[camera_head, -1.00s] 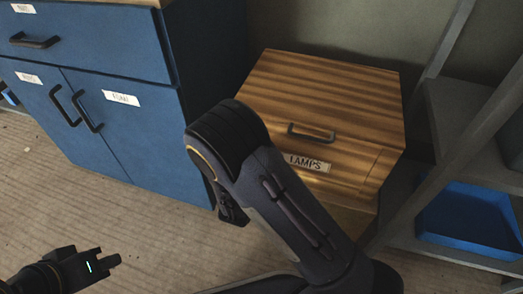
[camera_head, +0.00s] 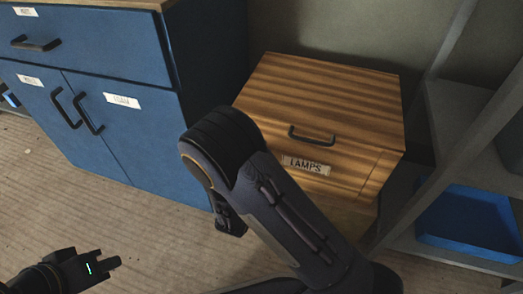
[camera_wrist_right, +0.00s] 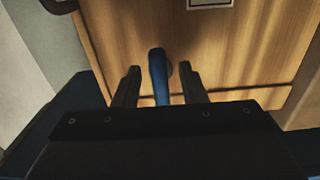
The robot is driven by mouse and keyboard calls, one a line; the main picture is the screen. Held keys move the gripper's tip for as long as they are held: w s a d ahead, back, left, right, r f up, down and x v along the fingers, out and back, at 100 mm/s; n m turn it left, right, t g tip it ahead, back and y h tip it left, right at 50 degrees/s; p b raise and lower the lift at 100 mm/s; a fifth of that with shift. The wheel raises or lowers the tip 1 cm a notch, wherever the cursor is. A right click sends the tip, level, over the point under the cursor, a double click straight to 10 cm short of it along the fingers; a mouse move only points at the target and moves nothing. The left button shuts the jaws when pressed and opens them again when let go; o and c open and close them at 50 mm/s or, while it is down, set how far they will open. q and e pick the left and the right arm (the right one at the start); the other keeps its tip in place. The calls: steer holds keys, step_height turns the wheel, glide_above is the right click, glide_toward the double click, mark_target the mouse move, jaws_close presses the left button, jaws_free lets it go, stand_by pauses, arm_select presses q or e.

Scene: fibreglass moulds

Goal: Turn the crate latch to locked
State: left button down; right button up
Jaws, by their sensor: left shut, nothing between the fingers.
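The wooden crate (camera_head: 320,100) with a LAMPS label (camera_head: 306,165) and a dark handle on its front stands in the middle right of the head view. My right arm crosses in front of its lower left side. In the right wrist view a blue latch lever (camera_wrist_right: 159,75) stands out from the crate's wood. My right gripper (camera_wrist_right: 160,82) is open, with one finger on each side of the lever and a small gap on both sides. The head view hides the latch and this gripper's fingers. My left gripper (camera_head: 112,260) is shut and empty over the floor at bottom left.
A blue cabinet (camera_head: 110,100) with dark handles and white labels stands left of the crate. A grey shelf rack (camera_head: 455,130) with a blue bin (camera_head: 470,217) stands close on the right. The floor (camera_head: 130,215) in front of the cabinet is clear.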

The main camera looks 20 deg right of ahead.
steer(key=p+v, duration=0.1)
steer(key=v, duration=0.5)
stand_by(0.3)
steer(key=s+d+r+m+g+h, duration=0.1)
steer(key=s+d+r+m+g, duration=0.1)
steer(key=s+d+m+g, duration=0.35)
steer(key=s+d+r+m+g+h, duration=0.1)
steer(key=s+d+r+m+g, duration=0.15)
steer(key=d+g, duration=0.5)
steer(key=s+d+m+g+y, duration=0.2)
steer(key=s+d+g+y, duration=0.1)
steer(key=s+y, duration=0.4)
steer(key=s+a+r+m+t+y, duration=0.3)
steer(key=s+a+r+t+y, duration=0.35)
steer(key=r+y, duration=0.25)
step_height(320, 180, up, 36)
steer(key=p, duration=3.6)
steer(key=shift+w, duration=0.4)
